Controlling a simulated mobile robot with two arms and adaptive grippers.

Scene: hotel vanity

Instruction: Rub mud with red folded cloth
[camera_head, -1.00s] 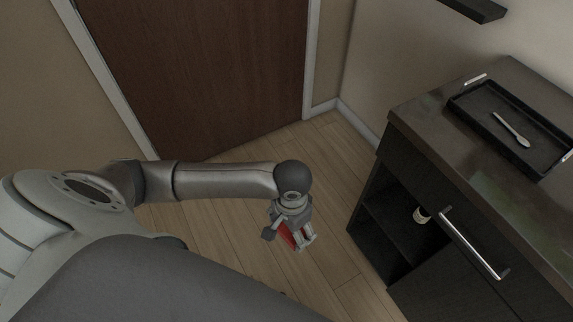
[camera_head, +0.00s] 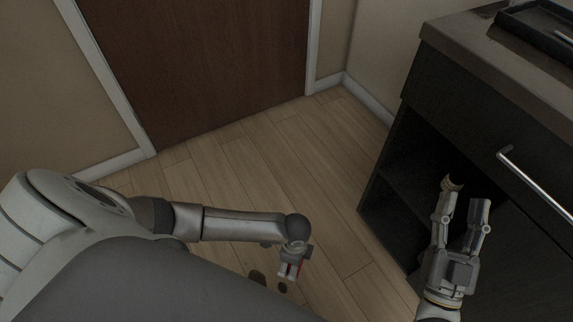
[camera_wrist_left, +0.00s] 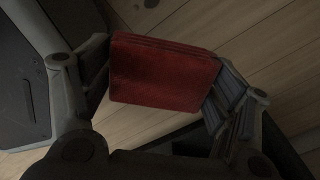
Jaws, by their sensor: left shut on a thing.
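The red folded cloth (camera_wrist_left: 163,73) is gripped between the two fingers of my left gripper in the left wrist view. In the head view my left gripper (camera_head: 290,272) is low over the wood floor, with a little red of the cloth showing. Dark brown mud spots (camera_head: 257,277) lie on the floor just left of and below that gripper. A small dark spot (camera_wrist_left: 150,3) shows at the top edge of the left wrist view. The cloth appears apart from the spots. My right gripper (camera_head: 463,200) is open, its fingers spread, in front of the cabinet.
The dark cabinet (camera_head: 520,115) with a metal handle (camera_head: 540,190) stands at right, its left compartment open. A black tray (camera_head: 510,25) is on the countertop. The floor toward the door (camera_head: 190,60) is clear.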

